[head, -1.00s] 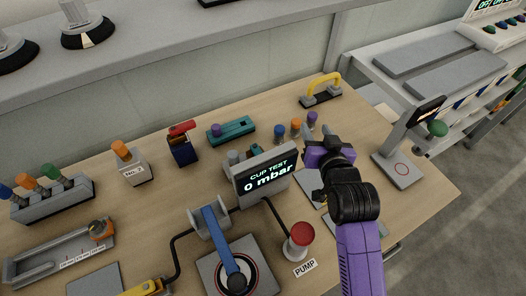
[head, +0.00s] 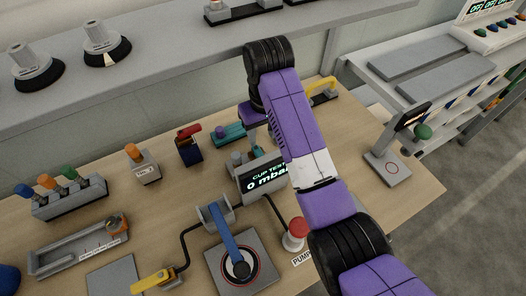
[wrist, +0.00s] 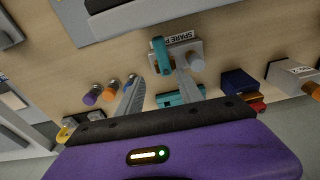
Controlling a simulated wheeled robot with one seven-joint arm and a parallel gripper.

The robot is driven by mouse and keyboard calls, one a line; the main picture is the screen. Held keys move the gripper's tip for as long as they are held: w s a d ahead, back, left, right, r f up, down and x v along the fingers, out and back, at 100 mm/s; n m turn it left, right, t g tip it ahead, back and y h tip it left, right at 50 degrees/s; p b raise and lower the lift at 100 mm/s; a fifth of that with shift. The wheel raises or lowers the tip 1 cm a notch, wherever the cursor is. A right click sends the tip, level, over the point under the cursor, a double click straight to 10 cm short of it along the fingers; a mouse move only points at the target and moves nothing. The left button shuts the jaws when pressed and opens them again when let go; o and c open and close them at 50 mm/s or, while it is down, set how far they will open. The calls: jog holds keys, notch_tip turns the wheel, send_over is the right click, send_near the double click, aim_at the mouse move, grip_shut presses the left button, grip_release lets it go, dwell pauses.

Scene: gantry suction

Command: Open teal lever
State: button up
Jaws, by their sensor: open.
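A teal lever (wrist: 160,56) stands on a small grey block labelled "SPARE P…" (wrist: 188,50), beside a grey-blue round peg (wrist: 197,63) in the wrist view. In the head view a bit of the teal lever (head: 257,151) shows behind the cup test display. My gripper (wrist: 158,72) is open and empty, its two grey fingers pointing at the block, with the lever between the lines of the fingertips. I cannot tell whether a finger touches the block. In the head view my arm hides the fingers.
A teal box (head: 229,134) with a purple knob lies close behind. The cup test display (head: 263,176) reads 0 mbar and stands in front. A dark blue box with a red lever (head: 188,148) is to the left. Orange and purple pegs (wrist: 111,86) stand near the fingers.

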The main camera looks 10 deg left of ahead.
jog(key=shift+s+d+r+g+h, duration=0.15)
jog(key=shift+s+g+h, duration=0.25)
jog(key=shift+s, duration=0.55)
jog(key=shift+s+f, duration=0.1)
jog(key=shift+f, duration=0.25)
jog(key=shift+f+p, duration=0.45)
jog(key=shift+f, duration=3.1)
grip_shut()
jog(key=shift+r, duration=0.1)
